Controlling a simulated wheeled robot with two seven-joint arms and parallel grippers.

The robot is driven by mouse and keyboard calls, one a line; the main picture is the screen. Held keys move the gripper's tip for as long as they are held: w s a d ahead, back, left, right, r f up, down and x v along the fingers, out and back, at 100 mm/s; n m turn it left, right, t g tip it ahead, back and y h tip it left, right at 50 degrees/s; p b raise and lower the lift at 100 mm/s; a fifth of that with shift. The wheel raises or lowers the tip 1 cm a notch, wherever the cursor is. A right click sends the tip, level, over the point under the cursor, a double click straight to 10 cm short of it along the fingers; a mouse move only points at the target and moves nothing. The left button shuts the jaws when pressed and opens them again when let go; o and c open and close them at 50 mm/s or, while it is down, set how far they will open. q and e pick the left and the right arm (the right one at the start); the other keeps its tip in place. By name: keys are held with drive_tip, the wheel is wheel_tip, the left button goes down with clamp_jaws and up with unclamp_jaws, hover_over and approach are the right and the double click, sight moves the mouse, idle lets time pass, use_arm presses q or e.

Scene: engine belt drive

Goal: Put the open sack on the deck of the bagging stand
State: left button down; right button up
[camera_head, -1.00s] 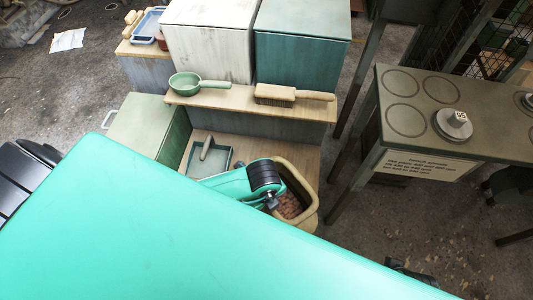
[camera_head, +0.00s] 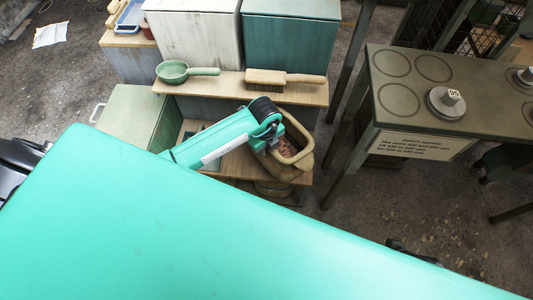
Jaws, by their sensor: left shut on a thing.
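The open sack (camera_head: 303,158) has a thick tan rim and reddish-brown contents inside. It is in the middle of the head view, at the right end of a low wooden board. My left gripper (camera_head: 270,138) is shut on the sack at its left rim; its fingertips are partly hidden by the wrist. The sack looks raised, with its lower part near the board's edge. I cannot tell for certain which surface is the bagging stand's deck. My right gripper is not in view.
White and teal boxes stand behind. At right is a dark table (camera_head: 470,120) with ring marks, a round weight (camera_head: 446,101) and a sign. Floor shows between.

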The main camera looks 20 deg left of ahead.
use_arm(q)
drive_tip(key=shift+w+f, duration=0.1)
drive_tip(key=shift+f, duration=0.35)
wheel_tip(320, 180, down, 4)
drive_tip(key=shift+r+b, duration=0.2)
drive_tip(key=shift+b, duration=0.25)
drive_tip(key=shift+w+f, duration=0.15)
drive_tip(key=shift+w, duration=0.05)
drive_tip(key=shift+f, duration=0.1)
drive_tip(key=c, duration=1.3)
unclamp_jaws()
drive_tip(key=shift+s, duration=0.1)
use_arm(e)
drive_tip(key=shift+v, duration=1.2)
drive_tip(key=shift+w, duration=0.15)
